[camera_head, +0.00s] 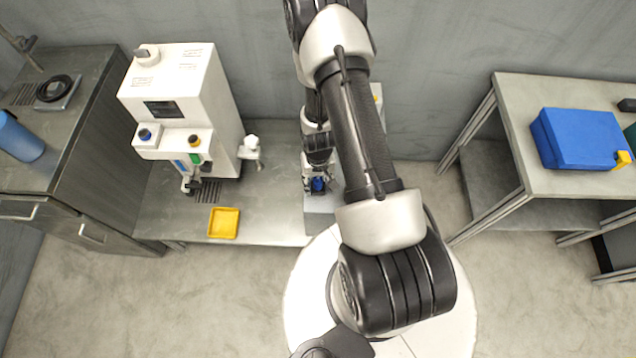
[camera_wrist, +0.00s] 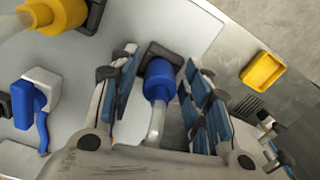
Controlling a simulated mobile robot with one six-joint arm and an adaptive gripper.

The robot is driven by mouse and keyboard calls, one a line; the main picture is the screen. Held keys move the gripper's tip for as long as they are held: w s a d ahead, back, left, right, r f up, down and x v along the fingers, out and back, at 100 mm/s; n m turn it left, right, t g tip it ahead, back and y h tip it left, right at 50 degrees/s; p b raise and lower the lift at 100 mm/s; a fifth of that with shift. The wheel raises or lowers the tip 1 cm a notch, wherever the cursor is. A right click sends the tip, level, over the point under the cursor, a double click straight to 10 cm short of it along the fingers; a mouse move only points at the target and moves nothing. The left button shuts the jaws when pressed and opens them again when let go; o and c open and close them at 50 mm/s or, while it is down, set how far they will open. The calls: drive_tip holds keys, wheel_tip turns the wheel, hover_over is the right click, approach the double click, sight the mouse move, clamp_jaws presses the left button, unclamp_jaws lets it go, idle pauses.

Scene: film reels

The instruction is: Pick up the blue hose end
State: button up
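The blue hose end (camera_wrist: 160,80) is a blue collar with a pale, clear hose below it, seated at a black holder in the wrist view. My gripper (camera_wrist: 161,62) is open, with one finger on each side of the blue hose end. Small gaps show between the fingers and the collar, so it looks untouched. In the head view, my gripper (camera_head: 316,172) is small and partly hidden by my arm, with a bit of the blue hose end (camera_head: 318,185) showing at it.
A yellow hose end (camera_wrist: 60,14) and a blue-handled white valve (camera_wrist: 38,100) are left of my gripper. A yellow tray (camera_head: 224,223) lies on the steel bench beside a white machine (camera_head: 180,85). A blue case (camera_head: 582,138) is on the right table.

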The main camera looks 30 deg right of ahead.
drive_tip(key=c, duration=0.9)
drive_tip(key=shift+c, duration=0.2)
